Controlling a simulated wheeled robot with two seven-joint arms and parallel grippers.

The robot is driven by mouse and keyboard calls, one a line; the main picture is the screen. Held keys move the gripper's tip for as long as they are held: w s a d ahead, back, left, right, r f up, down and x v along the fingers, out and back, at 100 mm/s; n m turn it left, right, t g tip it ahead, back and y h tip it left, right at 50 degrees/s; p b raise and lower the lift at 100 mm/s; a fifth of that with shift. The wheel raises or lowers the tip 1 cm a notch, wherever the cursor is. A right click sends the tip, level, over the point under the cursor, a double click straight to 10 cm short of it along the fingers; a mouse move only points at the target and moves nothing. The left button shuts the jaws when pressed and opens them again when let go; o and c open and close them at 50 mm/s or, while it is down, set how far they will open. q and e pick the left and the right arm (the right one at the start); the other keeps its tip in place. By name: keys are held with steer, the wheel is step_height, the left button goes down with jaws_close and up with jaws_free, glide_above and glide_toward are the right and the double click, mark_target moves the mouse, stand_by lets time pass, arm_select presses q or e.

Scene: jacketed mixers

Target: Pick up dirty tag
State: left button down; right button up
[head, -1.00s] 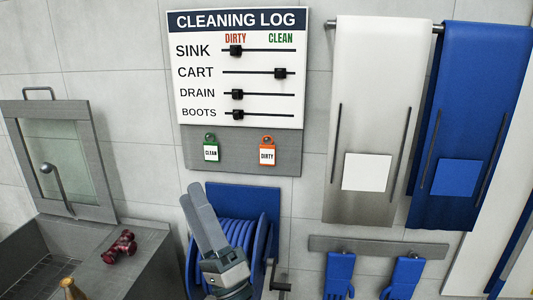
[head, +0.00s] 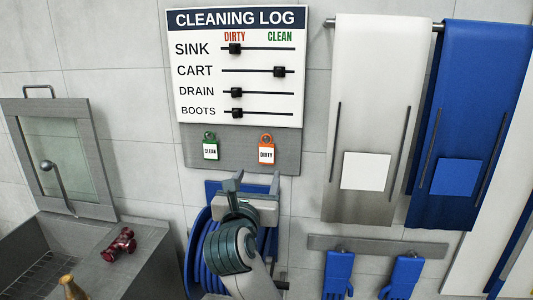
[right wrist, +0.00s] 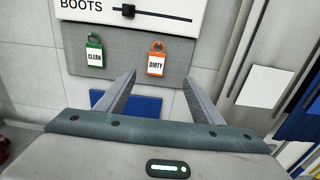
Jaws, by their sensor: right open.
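The dirty tag (head: 266,152) is an orange padlock-shaped tag with a white "DIRTY" label, hanging on the grey panel below the cleaning log board. It also shows in the right wrist view (right wrist: 156,62), beyond the fingertips and between them. The green clean tag (head: 210,149) hangs to its left and shows in the right wrist view (right wrist: 94,55). My right gripper (head: 252,181) is open and empty, just below the dirty tag in the head view and apart from it. In the right wrist view its two fingers (right wrist: 160,80) point up toward the panel. My left gripper is not in view.
The cleaning log board (head: 238,64) with sliders is above. A blue hose reel (head: 205,255) is behind my right arm. White and blue aprons (head: 375,90) hang to the right, over blue gloves (head: 338,275). A sink (head: 75,240) is at left.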

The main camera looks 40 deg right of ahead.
stand_by(0.3)
steer(key=p, duration=0.5)
glide_toward(266, 147)
steer(key=d, duration=0.2)
steer(key=shift+w+d, duration=0.25)
steer(key=shift+w, duration=0.2)
steer(key=shift+r, duration=0.1)
steer(key=shift+w+d+r+p, duration=0.2)
steer(key=shift+w+d+p, duration=0.4)
steer(key=shift+p, duration=0.3)
steer(key=p+x, duration=0.1)
steer(key=x, duration=0.1)
steer(key=shift+w+p, duration=0.4)
steer(key=shift+w, duration=0.05)
steer(key=shift+w+d+f, duration=0.2)
steer(key=shift+w+d, duration=0.05)
steer(key=shift+d, duration=0.1)
